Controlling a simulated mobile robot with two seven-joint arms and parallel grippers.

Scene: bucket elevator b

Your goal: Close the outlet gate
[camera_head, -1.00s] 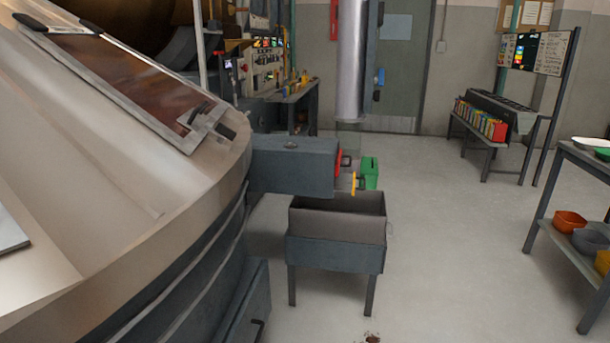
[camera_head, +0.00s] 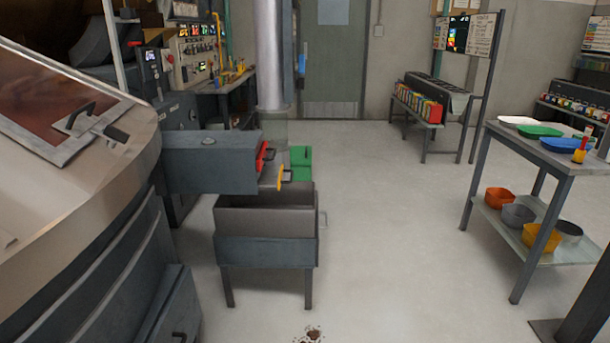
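A dark grey outlet chute (camera_head: 208,168) juts right from the large metal machine body. At its end are a red gate piece with a dark handle (camera_head: 263,156) and a yellow-edged plate with a handle (camera_head: 281,178). I cannot tell which of these is the outlet gate, nor clearly whether it is open. An open grey bin on legs (camera_head: 265,250) stands below the chute end. Neither of my grippers is in view.
A green box (camera_head: 301,162) sits behind the chute end. A vertical metal pipe (camera_head: 269,60) rises behind it. A table with plates and bowls (camera_head: 555,160) stands at right. The floor between is clear, with a small brown spill (camera_head: 308,335) at the front.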

